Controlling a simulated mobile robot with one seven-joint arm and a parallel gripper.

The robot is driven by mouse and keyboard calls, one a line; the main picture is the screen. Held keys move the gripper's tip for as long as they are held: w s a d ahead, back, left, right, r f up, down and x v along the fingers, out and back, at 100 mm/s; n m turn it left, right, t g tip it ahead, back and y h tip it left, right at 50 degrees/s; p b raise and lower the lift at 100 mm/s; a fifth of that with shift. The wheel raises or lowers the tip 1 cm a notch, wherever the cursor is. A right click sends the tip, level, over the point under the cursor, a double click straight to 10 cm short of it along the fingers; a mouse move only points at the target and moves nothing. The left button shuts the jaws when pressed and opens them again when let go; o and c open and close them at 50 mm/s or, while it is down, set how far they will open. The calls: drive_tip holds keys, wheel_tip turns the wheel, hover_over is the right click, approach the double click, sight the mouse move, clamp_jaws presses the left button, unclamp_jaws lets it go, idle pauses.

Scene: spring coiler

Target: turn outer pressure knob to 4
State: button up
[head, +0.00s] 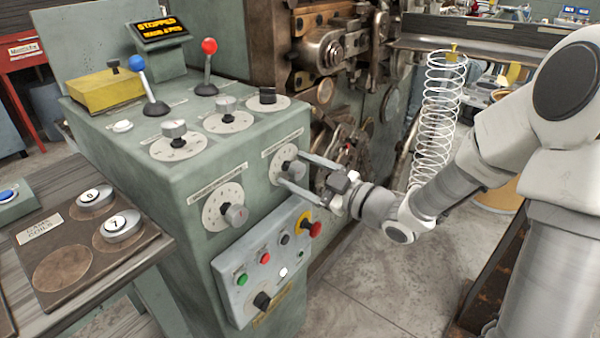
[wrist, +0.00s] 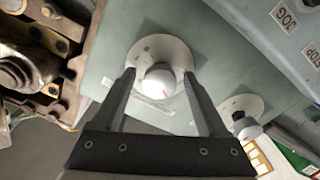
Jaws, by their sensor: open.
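Two grey knobs on round white dials are on the front face of the green machine. My gripper (head: 293,169) is at the right-hand knob (head: 288,166), with its two fingers apart on either side of it. In the wrist view this knob (wrist: 160,80) shows as a pale round cap with a small red mark, between the open fingertips (wrist: 159,74). I see no clear contact. The other knob (head: 235,215) is lower left on the same face; it also shows in the wrist view (wrist: 245,127). The dial labels and numbers are too small to read.
A button panel (head: 265,262) with a red emergency button (head: 315,229) juts out below the knobs. Three more knobs and two levers, blue (head: 137,63) and red (head: 209,46), stand on top. A wire coil (head: 438,120) stands behind my arm. A display (head: 160,29) reads STOPPED.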

clamp_jaws()
drive_tip(key=shift+r+m+p, duration=0.1)
drive_tip(key=shift+m+p, duration=0.2)
drive_tip(key=shift+p, duration=0.2)
drive_tip(key=shift+r+m+p, duration=0.1)
drive_tip(key=shift+m+p, duration=0.8)
drive_tip(key=shift+p, duration=0.3)
drive_tip(key=m+p, duration=0.2)
drive_tip(key=p, duration=0.1)
drive_tip(key=shift+m, duration=0.3)
drive_tip(key=m+p, duration=0.4)
drive_tip(key=shift+f+m+p, duration=0.2)
drive_tip(key=shift+m+p, duration=0.7)
drive_tip(key=shift+m, duration=0.4)
